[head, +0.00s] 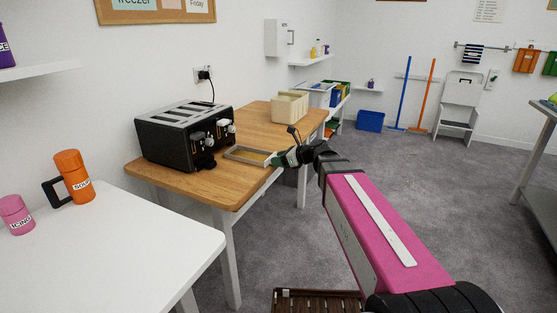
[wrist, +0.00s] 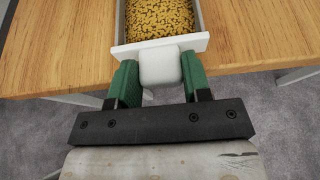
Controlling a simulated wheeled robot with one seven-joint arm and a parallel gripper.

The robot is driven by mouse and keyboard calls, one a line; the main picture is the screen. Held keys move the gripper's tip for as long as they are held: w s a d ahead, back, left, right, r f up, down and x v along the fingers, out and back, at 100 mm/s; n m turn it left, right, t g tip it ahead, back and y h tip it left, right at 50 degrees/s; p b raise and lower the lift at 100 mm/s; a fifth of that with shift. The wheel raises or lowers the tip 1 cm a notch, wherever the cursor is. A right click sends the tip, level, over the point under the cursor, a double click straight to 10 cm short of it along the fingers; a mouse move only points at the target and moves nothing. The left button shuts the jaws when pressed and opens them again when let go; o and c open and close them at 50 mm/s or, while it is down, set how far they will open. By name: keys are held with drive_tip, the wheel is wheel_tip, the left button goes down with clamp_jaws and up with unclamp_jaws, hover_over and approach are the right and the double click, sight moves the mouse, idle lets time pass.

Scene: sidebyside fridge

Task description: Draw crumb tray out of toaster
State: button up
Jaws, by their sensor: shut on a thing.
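The black toaster (head: 180,138) stands on the wooden table in the head view. The crumb tray (head: 247,160), a shallow pale-rimmed tray, lies low at the toaster's right side, with much of its length in the open. I cannot tell whether its far end is still inside the toaster. In the wrist view the tray (wrist: 203,42) has a white front and holds many yellow-brown crumbs. Its white block handle (wrist: 160,68) sits between the green fingers. My gripper (head: 284,158) is shut on this handle at the table's edge. The tray's far end is outside the wrist view.
The wooden table (head: 258,122) also bears a cream bin (head: 290,106) behind the tray. A white table (head: 110,240) at the left holds an orange soup flask (head: 74,176) and a pink icing jar (head: 16,215). Grey floor (head: 340,150) is free right of the wooden table.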

drive_tip(key=shift+d, duration=0.1)
drive_tip(key=d, duration=0.1)
drive_tip(key=s+d, duration=0.1)
drive_tip(key=d, duration=0.1)
drive_tip(key=shift+s+d, duration=0.25)
idle(0.3)
drive_tip(key=shift+d, duration=0.1)
